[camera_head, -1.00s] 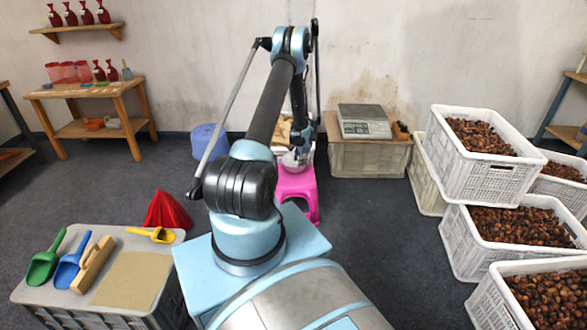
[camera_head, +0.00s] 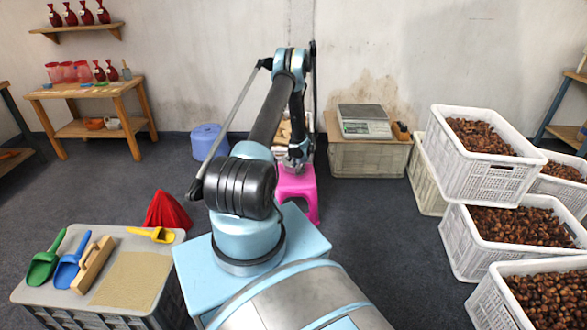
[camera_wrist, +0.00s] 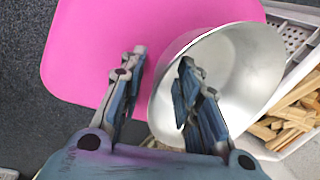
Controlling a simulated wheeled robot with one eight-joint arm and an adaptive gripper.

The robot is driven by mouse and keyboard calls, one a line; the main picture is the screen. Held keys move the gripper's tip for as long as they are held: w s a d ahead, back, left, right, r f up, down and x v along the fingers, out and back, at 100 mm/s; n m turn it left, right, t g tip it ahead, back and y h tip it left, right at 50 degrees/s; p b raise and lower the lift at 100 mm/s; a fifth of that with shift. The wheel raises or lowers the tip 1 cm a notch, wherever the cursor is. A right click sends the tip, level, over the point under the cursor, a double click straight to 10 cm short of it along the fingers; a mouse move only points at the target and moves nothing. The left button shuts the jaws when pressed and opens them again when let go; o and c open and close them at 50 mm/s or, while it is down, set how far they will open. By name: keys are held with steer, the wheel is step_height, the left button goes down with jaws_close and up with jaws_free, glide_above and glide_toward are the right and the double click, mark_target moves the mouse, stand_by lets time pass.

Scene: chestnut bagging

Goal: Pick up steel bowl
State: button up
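The shiny steel bowl (camera_wrist: 240,75) shows in the wrist view, right of centre, overlapping the edge of a pink stool (camera_wrist: 85,45). My gripper (camera_wrist: 160,68) is open around the bowl's left wall. Its right finger is over the bowl's inside, and its left finger is outside the rim, above the stool top. Gaps show between the fingers and the rim, and I cannot make out any contact. In the head view my gripper (camera_head: 297,160) is above the pink stool (camera_head: 298,188). The bowl is mostly hidden there by my arm.
A crate of wood pieces (camera_wrist: 290,125) is right of the bowl. In the head view, a scale (camera_head: 364,122) sits on a crate at the back. White chestnut crates (camera_head: 490,185) stand at right. A crate with scoops (camera_head: 68,268) is at front left, and a blue stool (camera_head: 209,143) is behind.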

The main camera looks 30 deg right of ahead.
jaws_close()
stand_by(0.3)
